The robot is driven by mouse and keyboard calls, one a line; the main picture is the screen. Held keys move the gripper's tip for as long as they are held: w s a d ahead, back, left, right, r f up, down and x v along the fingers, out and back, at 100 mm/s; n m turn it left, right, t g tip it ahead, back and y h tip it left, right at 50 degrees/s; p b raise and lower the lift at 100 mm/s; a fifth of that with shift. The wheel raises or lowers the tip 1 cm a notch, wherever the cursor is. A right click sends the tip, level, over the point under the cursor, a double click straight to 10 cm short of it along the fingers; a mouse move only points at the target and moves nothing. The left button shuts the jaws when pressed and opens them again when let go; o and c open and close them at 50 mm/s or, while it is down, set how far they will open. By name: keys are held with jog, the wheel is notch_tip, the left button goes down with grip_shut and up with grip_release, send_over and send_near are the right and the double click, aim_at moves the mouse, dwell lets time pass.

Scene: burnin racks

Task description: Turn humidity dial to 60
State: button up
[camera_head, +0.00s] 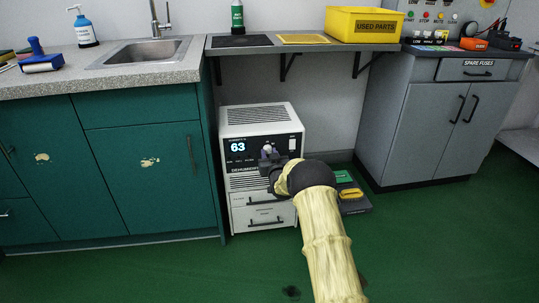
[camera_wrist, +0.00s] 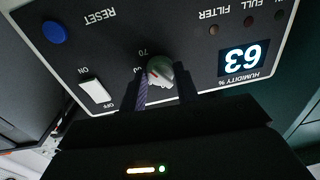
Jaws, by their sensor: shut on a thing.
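The white dehumidifier (camera_head: 254,117) stands on the floor under the shelf. Its display (camera_head: 237,147) reads 63, and the display also shows upside down in the wrist view (camera_wrist: 243,57). The humidity dial (camera_wrist: 160,72) is a rounded grey-green knob with a pale mark, with a 70 printed near it; other scale numbers are partly hidden. My gripper (camera_head: 268,160) is at the front panel, and in the wrist view its dark fingers (camera_wrist: 164,88) are shut on the dial, one on each side. The gripper hides part of the panel in the head view.
In the wrist view a blue RESET button (camera_wrist: 54,32) and a white ON/OFF switch (camera_wrist: 95,91) lie near the dial. Green cabinets (camera_head: 145,165) stand left and a grey cabinet (camera_head: 430,120) right. A dark floor item with yellow (camera_head: 351,194) lies right of the dehumidifier.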

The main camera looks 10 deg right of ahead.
jog(key=n+p, duration=0.2)
jog(key=n, duration=0.7)
jog(key=shift+g, duration=0.3)
jog(key=shift+h, duration=0.3)
jog(key=o, duration=1)
jog(key=shift+s+r, duration=0.1)
jog(key=s+p, duration=0.2)
jog(key=s, duration=0.3)
jog(key=s+p, duration=0.1)
jog(key=s, duration=0.5)
jog(key=s+p, duration=0.2)
jog(key=s, duration=0.4)
jog(key=shift+s+d+r+p, duration=0.1)
jog(key=shift+d+r+p, duration=0.2)
jog(key=shift+d+r, duration=0.1)
